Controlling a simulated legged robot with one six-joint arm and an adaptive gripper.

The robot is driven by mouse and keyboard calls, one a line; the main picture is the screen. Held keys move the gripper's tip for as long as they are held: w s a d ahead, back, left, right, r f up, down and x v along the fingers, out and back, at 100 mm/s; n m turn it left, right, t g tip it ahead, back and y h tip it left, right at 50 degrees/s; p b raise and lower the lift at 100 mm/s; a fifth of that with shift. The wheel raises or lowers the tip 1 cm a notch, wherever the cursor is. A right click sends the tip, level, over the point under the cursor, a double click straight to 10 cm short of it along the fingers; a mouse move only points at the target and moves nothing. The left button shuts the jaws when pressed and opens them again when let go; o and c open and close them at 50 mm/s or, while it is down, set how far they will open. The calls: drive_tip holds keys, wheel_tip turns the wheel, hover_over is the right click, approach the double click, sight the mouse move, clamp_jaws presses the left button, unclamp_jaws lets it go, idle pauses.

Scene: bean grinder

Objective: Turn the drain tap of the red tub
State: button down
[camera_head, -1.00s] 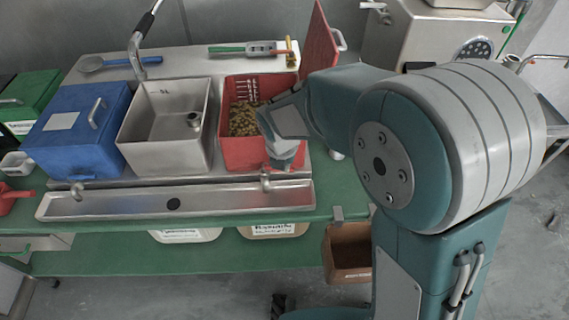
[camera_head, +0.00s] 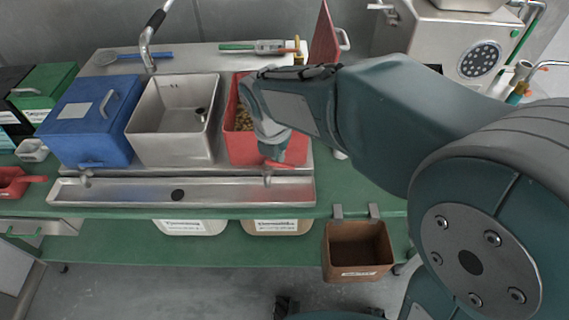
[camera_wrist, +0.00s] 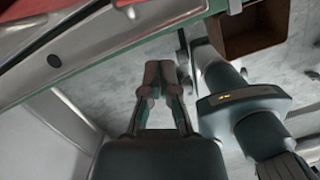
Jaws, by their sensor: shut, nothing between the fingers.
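The red tub (camera_head: 240,147) stands open at the right end of the row of tubs, with brown beans inside and its red lid (camera_head: 325,38) raised. Its metal drain tap (camera_head: 267,174) sticks out at the front over the steel trough. What looks like this tap shows at the top edge of the wrist view (camera_wrist: 130,7). My gripper (camera_head: 276,158) hangs in front of the tub, just above the tap in the head view. In the wrist view my gripper (camera_wrist: 160,68) is shut and empty, its fingertips apart from the tap. My forearm hides part of the tub.
The steel trough (camera_head: 130,190) runs along the front of the green bench. A steel tub (camera_head: 172,150) and a closed blue tub (camera_head: 85,130) stand left of the red tub. A brown bin (camera_head: 357,250) hangs at the bench front. The grinder machine (camera_head: 430,40) stands at right.

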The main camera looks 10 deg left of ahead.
sight(283, 165)
drive_tip(key=w+f+m, duration=0.2)
drive_tip(key=f+m, duration=0.3)
drive_tip(key=m, duration=1.2)
drive_tip(key=w+f+m+t, duration=0.1)
drive_tip(key=f+m, duration=0.4)
drive_tip(key=m, duration=1.2)
drive_tip(key=shift+w+d+m, duration=0.25)
drive_tip(key=shift+w+m, duration=0.1)
drive_tip(key=shift+m, duration=0.05)
